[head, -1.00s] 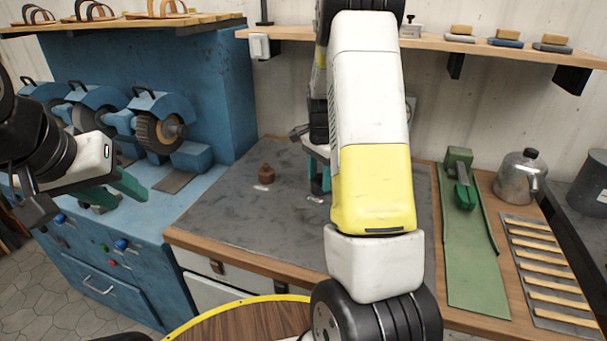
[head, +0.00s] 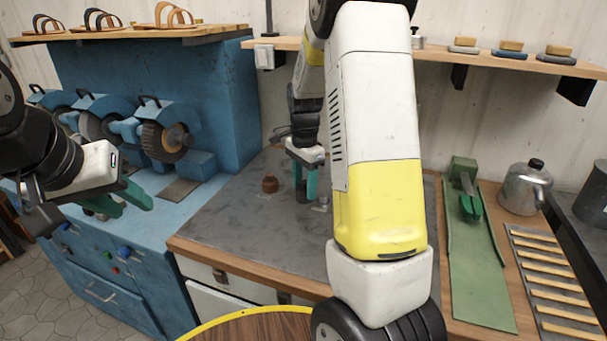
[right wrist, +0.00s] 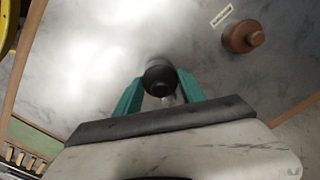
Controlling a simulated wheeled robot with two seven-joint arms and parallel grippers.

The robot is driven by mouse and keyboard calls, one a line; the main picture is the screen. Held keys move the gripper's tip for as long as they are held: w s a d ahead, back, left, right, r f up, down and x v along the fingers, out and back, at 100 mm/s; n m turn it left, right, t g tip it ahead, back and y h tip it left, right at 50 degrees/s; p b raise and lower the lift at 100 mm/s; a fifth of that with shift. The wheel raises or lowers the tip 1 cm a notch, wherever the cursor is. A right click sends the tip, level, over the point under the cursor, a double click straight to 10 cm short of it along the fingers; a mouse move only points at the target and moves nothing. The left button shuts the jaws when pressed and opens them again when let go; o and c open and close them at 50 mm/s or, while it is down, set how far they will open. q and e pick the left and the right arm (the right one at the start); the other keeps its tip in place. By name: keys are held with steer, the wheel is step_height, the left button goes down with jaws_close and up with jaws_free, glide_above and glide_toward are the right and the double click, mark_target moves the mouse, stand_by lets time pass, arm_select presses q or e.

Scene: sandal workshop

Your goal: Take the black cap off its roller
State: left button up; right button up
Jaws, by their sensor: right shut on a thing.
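The black cap (right wrist: 160,77) shows as a dark round thing between my right fingertips in the right wrist view. My right gripper (right wrist: 158,92) is shut on it; the same gripper (head: 306,198) points down over the grey bench top in the head view. A small pale, shiny bit shows by the cap, but I cannot make out the roller or whether the cap is still on it. My left gripper (head: 128,204) is open and empty in front of the blue machine, far from the cap.
A brown pot with a knob (head: 270,184) stands left of my right gripper, a small label beside it; it also shows in the right wrist view (right wrist: 240,37). A green trough (head: 480,270), a slatted rack (head: 550,270) and a metal kettle (head: 525,188) are at the right.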

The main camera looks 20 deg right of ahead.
steer(key=s+a, duration=0.1)
steer(key=a, duration=0.1)
steer(key=s+a, duration=0.1)
steer(key=a, duration=0.2)
steer(key=s+a, duration=0.1)
steer(key=a, duration=0.2)
steer(key=shift+r, duration=0.4)
steer(key=shift+s+a+r, duration=0.1)
steer(key=shift+r, duration=0.95)
steer(key=shift+a+r, duration=0.1)
steer(key=shift+r, duration=0.9)
